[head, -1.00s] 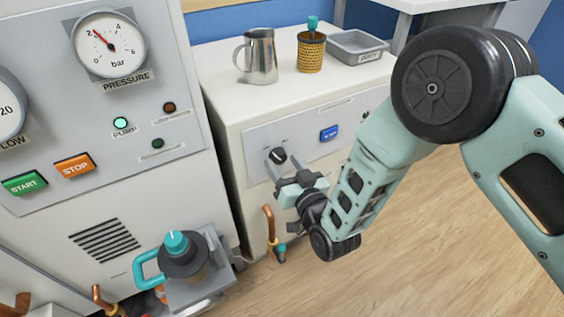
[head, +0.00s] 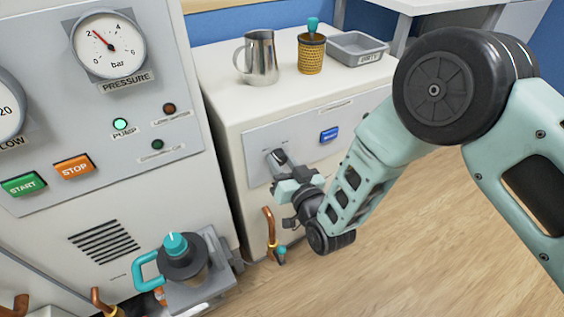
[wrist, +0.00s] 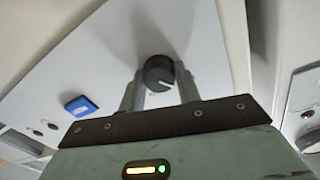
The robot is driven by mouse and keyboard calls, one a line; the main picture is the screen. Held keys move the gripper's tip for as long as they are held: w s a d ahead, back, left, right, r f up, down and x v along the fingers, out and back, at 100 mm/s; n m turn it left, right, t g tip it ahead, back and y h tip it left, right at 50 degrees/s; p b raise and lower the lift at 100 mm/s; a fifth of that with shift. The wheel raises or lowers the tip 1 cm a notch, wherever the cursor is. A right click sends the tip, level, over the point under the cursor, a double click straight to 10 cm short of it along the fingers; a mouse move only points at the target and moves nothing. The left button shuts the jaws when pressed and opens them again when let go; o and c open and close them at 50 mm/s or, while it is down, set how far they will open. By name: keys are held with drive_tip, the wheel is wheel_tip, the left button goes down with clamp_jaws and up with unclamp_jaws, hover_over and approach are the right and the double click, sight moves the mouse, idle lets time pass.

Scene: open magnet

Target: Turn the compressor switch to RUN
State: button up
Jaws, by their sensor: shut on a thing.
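The compressor switch is a round black knob (head: 278,156) with a white pointer mark, on the grey front panel of the low white cabinet. In the wrist view the knob (wrist: 158,71) sits between my two fingers, and its pointer mark points to the right and slightly down in that picture. My gripper (head: 282,167) is at the panel, shut on the knob with one finger on each side; the fingers also show in the wrist view (wrist: 160,88). The fingers hide part of the knob in the head view. The position labels around it are too small to read.
A blue button (head: 329,135) is on the same panel, right of the knob. A copper pipe (head: 269,228) stands below. A metal jug (head: 260,58), a yellow container (head: 311,54) and a grey tray (head: 357,47) stand on the cabinet top. Floor at the right is clear.

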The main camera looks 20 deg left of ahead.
drive_tip(key=m, duration=0.4)
drive_tip(key=shift+w+b, duration=0.1)
drive_tip(key=shift+b, duration=0.25)
drive_tip(key=m, duration=0.3)
drive_tip(key=shift+d+m+b, duration=0.1)
drive_tip(key=shift+m+b, duration=0.2)
drive_tip(key=m, duration=0.4)
drive_tip(key=shift+b, duration=0.35)
drive_tip(key=shift+m+g, duration=0.4)
drive_tip(key=shift+m, duration=1.3)
drive_tip(key=o, duration=1)
